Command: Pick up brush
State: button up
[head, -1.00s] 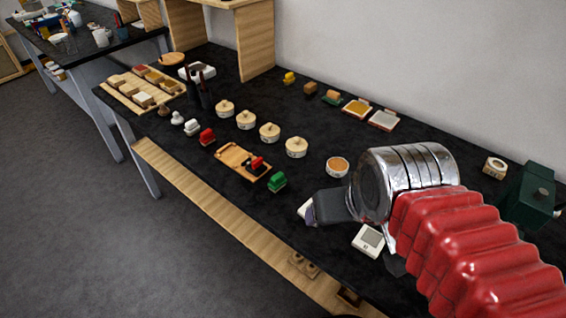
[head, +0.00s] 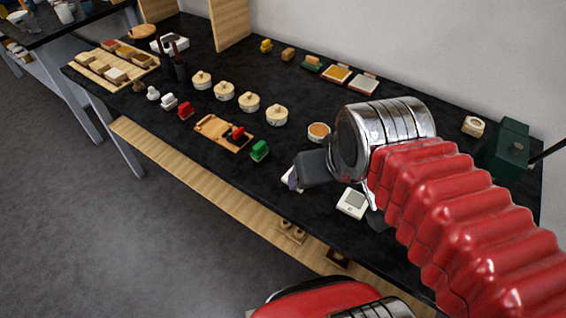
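Two dark upright holders or handles, (head: 180,68) and (head: 166,65), stand at the far left of the black table, with reddish-brown tips on top; they may be brushes, but they are too small to tell. My gripper (head: 297,177) is over the table's front right part, far from the dark upright things. Its dark end points left, and its finger gap is not clear. A pale item behind it is partly hidden.
The black table (head: 245,178) holds a wooden tray (head: 222,132), several round lidded pots (head: 249,102), a white scale-like device (head: 352,203) and a dark green box (head: 508,145). A wooden board (head: 185,172) runs below the front edge. Grey floor is free at the left.

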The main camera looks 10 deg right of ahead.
aim_at(259, 150)
jog(key=k, duration=0.6)
jog(key=u, duration=0.45)
jog(key=i, duration=0.55)
jog(key=u, duration=0.7)
jog(key=i, duration=0.75)
jog(key=u, duration=0.05)
